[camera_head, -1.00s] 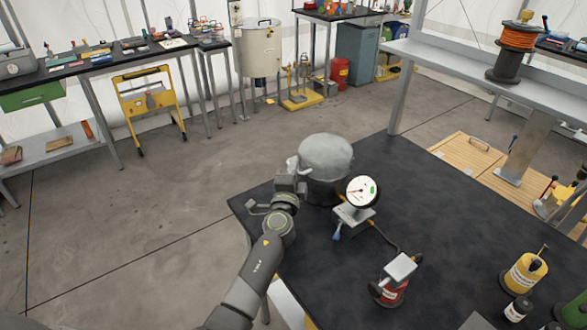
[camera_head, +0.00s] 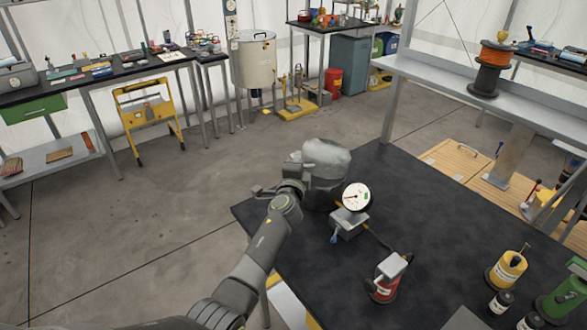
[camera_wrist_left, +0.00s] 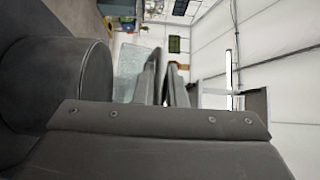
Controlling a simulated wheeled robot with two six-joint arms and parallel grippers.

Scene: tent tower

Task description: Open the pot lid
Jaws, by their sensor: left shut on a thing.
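The pot (camera_head: 322,191) is dark grey and stands at the far left corner of the black table. Its rounded light grey lid (camera_head: 328,154) sits at its top and looks slightly tilted; the rim on the left is hidden by my gripper. My left gripper (camera_head: 297,163) is at the left side of the lid, shut on it. In the left wrist view the two fingers (camera_wrist_left: 167,82) are close together, with a pale grey surface beside them, probably the lid. The exact grip point is hidden. My right gripper is not in view.
A round dial gauge (camera_head: 356,197) on a grey stand is close right of the pot. Yellow and green containers are at the right. The table's middle is mostly bare.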

